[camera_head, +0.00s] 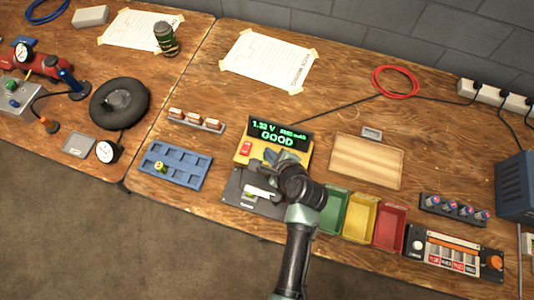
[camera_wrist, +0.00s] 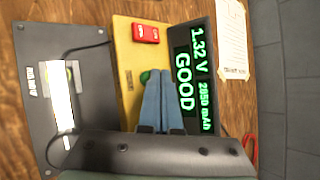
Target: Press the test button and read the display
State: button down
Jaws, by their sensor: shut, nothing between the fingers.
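The yellow tester (camera_wrist: 127,40) has a black display (camera_head: 282,132) with lit green text. In the wrist view the display (camera_wrist: 195,70) reads "1.32 V 2850 mAh GOOD". A green round button (camera_wrist: 145,76) on the tester's yellow face is partly hidden by my fingertips. A red rocker switch (camera_wrist: 146,33) sits farther along the same face; it also shows in the head view (camera_head: 246,148). My gripper (camera_wrist: 157,74) is shut and empty, its tips at the green button; touching or just above, I cannot tell. My gripper (camera_head: 272,156) hides the button in the head view.
A dark plate (camera_wrist: 35,60) with a whitish piece lies beside the tester. Green (camera_head: 333,210), yellow (camera_head: 359,217) and red (camera_head: 389,228) bins stand to the right. A blue compartment tray (camera_head: 175,166) is at left. A wooden board (camera_head: 367,162) lies behind the bins.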

jog(key=shift+f, duration=0.45)
dwell(0.3)
dwell(0.3)
jog(key=shift+r+p, duration=0.85)
notch_tip(320, 180, up, 5)
jog(key=p, duration=0.5)
dwell(0.7)
